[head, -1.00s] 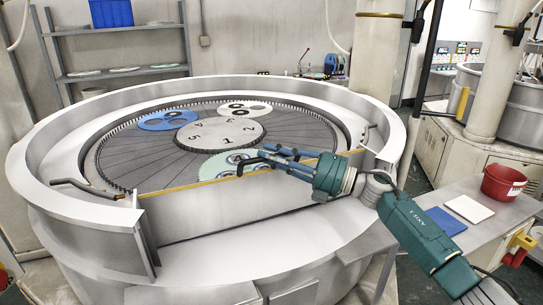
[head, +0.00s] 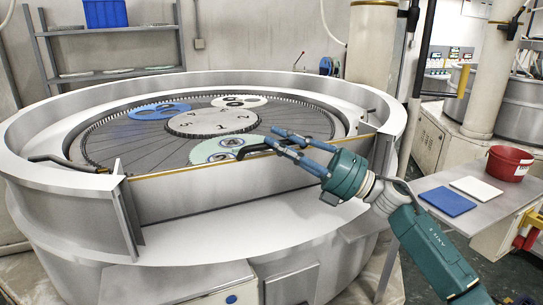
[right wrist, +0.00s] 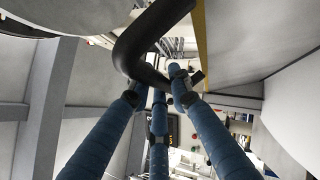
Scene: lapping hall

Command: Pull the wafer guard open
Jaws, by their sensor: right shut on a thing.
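The wafer guard (head: 200,197) is a grey upright panel with a yellow strip along its top edge. It spans the front opening of the round lapping machine, between slotted posts. Its black bent handle (head: 256,148) stands at the top edge. My right gripper (head: 273,138), with blue fingers and a teal body, reaches in from the right and is shut on the handle. In the right wrist view the handle (right wrist: 146,45) crosses between the blue fingers; the exact contact is partly hidden. My left gripper is not in view.
The machine's metal rim (head: 30,175) surrounds a plate with green, blue and white numbered discs (head: 225,148). Black rods (head: 65,162) stand on the rim at both sides. On the right, a side table holds a blue pad (head: 447,201), white pad (head: 477,187) and red bucket (head: 509,163).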

